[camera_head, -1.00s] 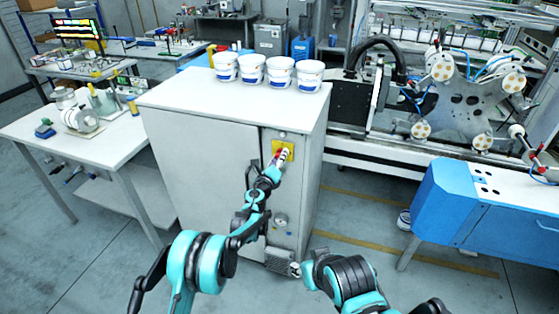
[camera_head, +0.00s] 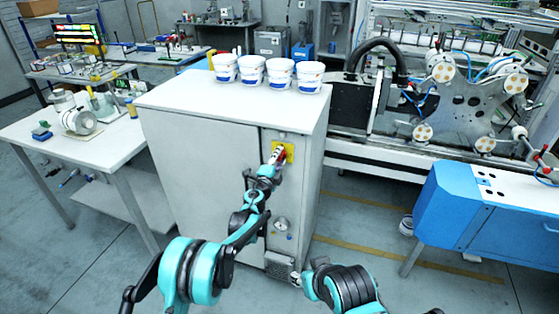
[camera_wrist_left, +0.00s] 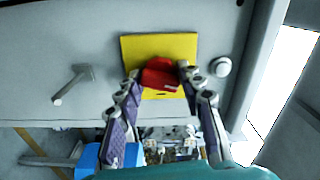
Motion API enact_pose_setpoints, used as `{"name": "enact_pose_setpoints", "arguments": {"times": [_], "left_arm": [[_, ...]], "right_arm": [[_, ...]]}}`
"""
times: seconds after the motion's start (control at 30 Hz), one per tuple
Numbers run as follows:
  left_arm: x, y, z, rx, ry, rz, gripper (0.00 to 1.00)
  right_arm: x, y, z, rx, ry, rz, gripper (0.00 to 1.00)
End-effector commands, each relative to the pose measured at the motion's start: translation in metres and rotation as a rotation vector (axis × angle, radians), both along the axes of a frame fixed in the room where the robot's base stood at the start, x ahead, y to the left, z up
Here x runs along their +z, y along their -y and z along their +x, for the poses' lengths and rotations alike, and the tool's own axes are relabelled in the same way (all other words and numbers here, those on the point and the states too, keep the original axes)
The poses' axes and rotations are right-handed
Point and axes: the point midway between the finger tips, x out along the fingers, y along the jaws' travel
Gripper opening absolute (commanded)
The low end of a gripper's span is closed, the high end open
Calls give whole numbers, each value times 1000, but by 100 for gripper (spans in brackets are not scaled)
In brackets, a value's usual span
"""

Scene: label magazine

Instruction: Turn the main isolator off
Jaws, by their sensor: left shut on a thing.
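The main isolator is a red handle (camera_wrist_left: 159,74) on a yellow plate (camera_wrist_left: 190,48), fixed to the grey cabinet's front. In the head view the yellow plate (camera_head: 289,149) is near the cabinet's upper right front corner, partly covered by my gripper. My left gripper (camera_head: 277,157) is at the handle. In the left wrist view its two fingers (camera_wrist_left: 160,80) are on either side of the red handle, shut on it. The handle looks slightly tilted; its exact angle is hard to tell.
The cabinet (camera_head: 190,180) bears several white tubs (camera_head: 268,72) on top. A round knob (camera_wrist_left: 221,67) and a grey lever-like part (camera_wrist_left: 72,84) flank the plate. A white table (camera_head: 95,140) stands left, a blue machine unit (camera_head: 450,205) right.

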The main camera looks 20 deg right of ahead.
Motion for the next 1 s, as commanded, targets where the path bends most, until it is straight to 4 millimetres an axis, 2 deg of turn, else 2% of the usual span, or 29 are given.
{"name": "enact_pose_setpoints", "arguments": {"times": [0.43, 1.0], "left_arm": [[0, -1, 1, 1, -140, -207, 9], [0, -1, 0, 1, -164, -244, 9]], "right_arm": [[-6, 0, 0, 0, 0, 0, 40], [-7, 0, 0, 0, 0, 0, 40]]}}
